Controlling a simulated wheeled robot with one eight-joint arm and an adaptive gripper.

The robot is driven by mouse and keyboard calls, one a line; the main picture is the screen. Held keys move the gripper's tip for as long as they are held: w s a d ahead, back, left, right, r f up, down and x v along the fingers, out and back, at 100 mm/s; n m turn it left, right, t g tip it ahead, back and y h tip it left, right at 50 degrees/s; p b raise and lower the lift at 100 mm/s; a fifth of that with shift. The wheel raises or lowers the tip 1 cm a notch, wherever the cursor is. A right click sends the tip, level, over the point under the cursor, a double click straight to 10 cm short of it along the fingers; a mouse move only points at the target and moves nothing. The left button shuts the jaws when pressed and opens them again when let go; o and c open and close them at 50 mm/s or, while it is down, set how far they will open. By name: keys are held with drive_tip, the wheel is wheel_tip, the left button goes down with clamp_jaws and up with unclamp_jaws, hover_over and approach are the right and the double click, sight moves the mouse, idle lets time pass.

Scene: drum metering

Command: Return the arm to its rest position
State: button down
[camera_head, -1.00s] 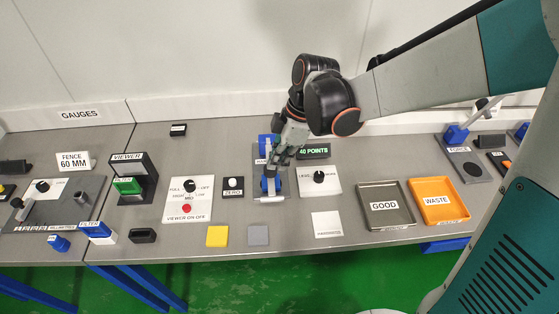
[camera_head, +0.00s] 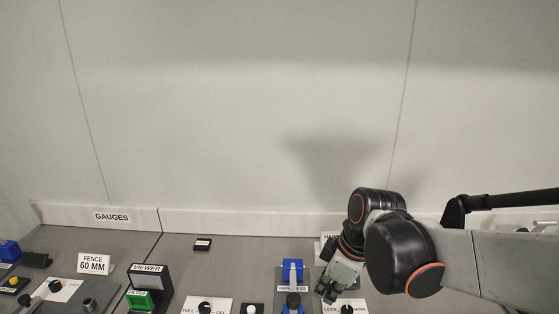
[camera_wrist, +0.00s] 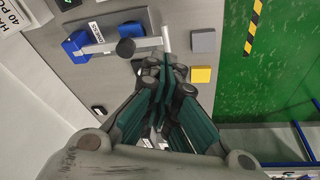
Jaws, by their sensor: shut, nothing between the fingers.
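My arm comes in from the right in the head view. My gripper (camera_head: 328,292) is shut and empty, just right of the blue hardness device (camera_head: 293,270) at the bench's lower middle. In the wrist view the shut fingers (camera_wrist: 165,75) point toward the bench, with the blue device (camera_wrist: 76,44) and its grey bar beside and beyond them. I cannot tell whether the fingers touch anything.
The viewer box (camera_head: 148,280) and the fence sign (camera_head: 93,263) stand to the left. A knob panel (camera_head: 345,307) lies beside the gripper. The wrist view shows a yellow pad (camera_wrist: 201,75), a grey pad (camera_wrist: 203,40) and open green floor (camera_wrist: 270,60).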

drive_tip(key=s+d+r+m+t+h+b, duration=0.1)
drive_tip(key=s+d+m+t+b, duration=0.3)
drive_tip(key=s+d+m, duration=0.5)
drive_tip(key=m+t+h, duration=0.1)
drive_tip(key=m, duration=0.3)
drive_tip(key=shift+s+d+h, duration=0.3)
drive_tip(key=shift+d, duration=0.1)
